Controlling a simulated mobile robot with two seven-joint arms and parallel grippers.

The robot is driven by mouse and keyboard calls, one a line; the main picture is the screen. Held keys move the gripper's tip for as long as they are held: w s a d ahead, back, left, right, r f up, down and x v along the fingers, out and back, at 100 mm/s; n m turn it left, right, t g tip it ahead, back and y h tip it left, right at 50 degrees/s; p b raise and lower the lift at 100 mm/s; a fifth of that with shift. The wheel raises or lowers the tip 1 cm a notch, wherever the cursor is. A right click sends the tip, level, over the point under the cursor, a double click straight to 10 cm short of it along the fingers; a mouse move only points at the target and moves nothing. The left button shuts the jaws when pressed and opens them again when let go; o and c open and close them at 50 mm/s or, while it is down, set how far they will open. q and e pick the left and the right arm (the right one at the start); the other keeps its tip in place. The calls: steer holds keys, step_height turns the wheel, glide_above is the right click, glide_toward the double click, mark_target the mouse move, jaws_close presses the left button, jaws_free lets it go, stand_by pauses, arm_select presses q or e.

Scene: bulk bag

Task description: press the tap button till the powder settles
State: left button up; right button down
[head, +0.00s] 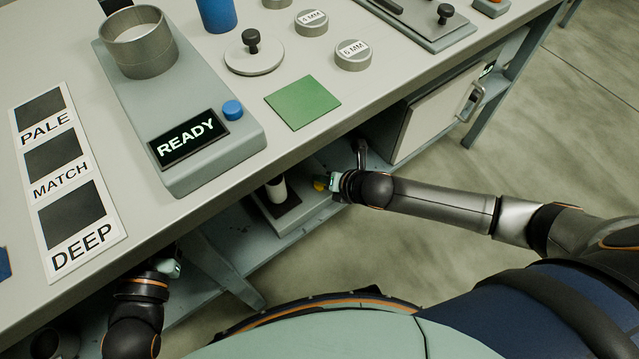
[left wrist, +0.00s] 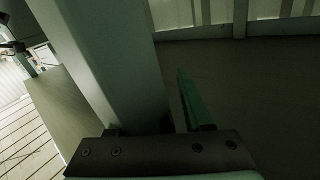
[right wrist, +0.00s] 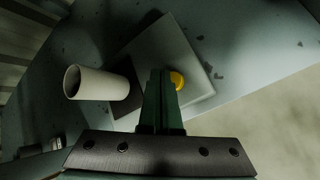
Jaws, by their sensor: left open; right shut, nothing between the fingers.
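A grey tapping base (head: 297,207) stands on the shelf under the bench. It carries a white cylinder (head: 277,188) on a dark pad and a yellow button (head: 319,186) at its right. In the right wrist view the yellow button (right wrist: 178,79) is just beyond my fingertips, partly covered by them. My right gripper (head: 332,182) is shut and empty, close beside the button; I cannot tell whether it touches. The powder is not visible; in the right wrist view the white cylinder (right wrist: 102,85) shows only a dark opening. My left gripper (head: 172,268) is open and empty below the bench's front edge.
The bench top (head: 330,140) overhangs the shelf. A white cabinet (head: 428,120) stands right of my right gripper. On the bench are a unit reading READY (head: 188,140) with a blue button, a shade card (head: 100,235) and a green square (head: 303,102). A bench leg (left wrist: 105,70) is beside my left gripper.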

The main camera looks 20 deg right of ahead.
arm_select(q)
steer(key=shift+r, duration=0.55)
arm_select(e)
steer(key=shift+f, duration=0.15)
steer(key=shift+f, duration=0.1)
stand_by(1.4)
steer(key=shift+f, duration=0.3)
arm_select(q)
steer(key=shift+f+b, duration=0.3)
arm_select(e)
steer(key=shift+f, duration=0.55)
stand_by(0.6)
arm_select(q)
steer(key=shift+r+p, duration=1.1)
arm_select(e)
steer(key=shift+r, duration=0.95)
arm_select(q)
steer(key=shift+r, duration=0.1)
arm_select(e)
steer(key=shift+r, duration=0.1)
